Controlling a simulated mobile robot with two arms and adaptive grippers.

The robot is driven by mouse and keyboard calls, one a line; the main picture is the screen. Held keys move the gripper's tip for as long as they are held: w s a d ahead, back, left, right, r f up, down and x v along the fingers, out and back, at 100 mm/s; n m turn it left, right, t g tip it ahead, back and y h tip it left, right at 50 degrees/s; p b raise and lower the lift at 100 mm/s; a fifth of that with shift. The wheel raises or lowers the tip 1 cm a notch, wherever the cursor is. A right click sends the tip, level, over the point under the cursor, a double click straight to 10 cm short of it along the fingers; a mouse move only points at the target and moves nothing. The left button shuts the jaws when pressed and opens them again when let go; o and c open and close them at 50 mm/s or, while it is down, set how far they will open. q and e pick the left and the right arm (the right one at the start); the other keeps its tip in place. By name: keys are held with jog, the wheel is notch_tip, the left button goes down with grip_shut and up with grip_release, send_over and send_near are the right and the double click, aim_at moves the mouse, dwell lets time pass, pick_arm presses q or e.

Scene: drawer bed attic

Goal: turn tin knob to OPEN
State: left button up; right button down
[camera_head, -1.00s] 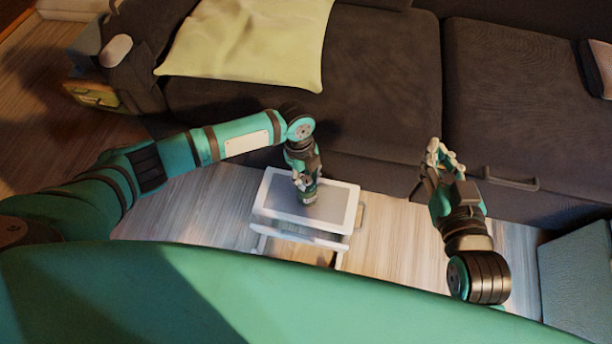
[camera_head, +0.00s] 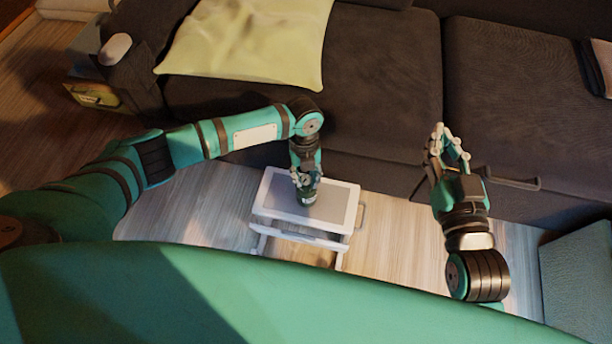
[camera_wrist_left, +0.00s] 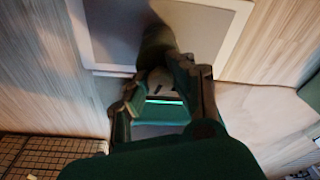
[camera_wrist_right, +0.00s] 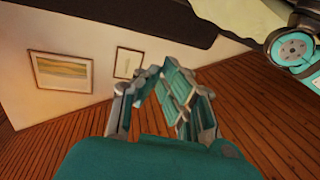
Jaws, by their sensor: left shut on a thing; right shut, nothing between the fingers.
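The small dark tin (camera_head: 306,197) stands on the grey top of a white-rimmed drawer unit (camera_head: 265,190). My left gripper (camera_head: 305,182) comes down on it from above and is shut on its top. In the left wrist view the fingers (camera_wrist_left: 158,88) close around a pale knob with a dark mark, and the dark tin body (camera_wrist_left: 157,42) shows beyond. Any OPEN lettering is too small or hidden to read. My right gripper (camera_head: 450,135) is raised near the sofa front, well away from the tin. It is empty, and the right wrist view shows its fingers (camera_wrist_right: 160,78).
A dark sofa (camera_head: 380,80) with a yellow blanket (camera_head: 250,45) stands behind the unit. The unit has an open drawer (camera_head: 297,250) in front and a side handle (camera_head: 361,215). Wooden floor (camera_head: 400,240) is clear to its right. A blue-grey block (camera_head: 580,270) stands at far right.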

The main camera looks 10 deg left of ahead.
pick_arm(q)
jog(key=shift+m+y, duration=0.3)
jog(key=shift+m, duration=1.3)
pick_arm(e)
jog(key=shift+r+t+y, duration=0.3)
jog(key=shift+r+t, duration=0.1)
jog(key=shift+r, duration=0.3)
jog(key=shift+a, duration=0.1)
pick_arm(q)
jog(key=o, duration=1)
jog(key=shift+c, duration=0.2)
pick_arm(e)
jog(key=shift+f, duration=0.15)
pick_arm(q)
notch_tip(320, 180, up, 12)
jog(key=w, duration=0.1)
jog(key=shift+w+a, duration=0.15)
jog(key=shift+w, duration=0.25)
jog(key=shift+f, duration=0.1)
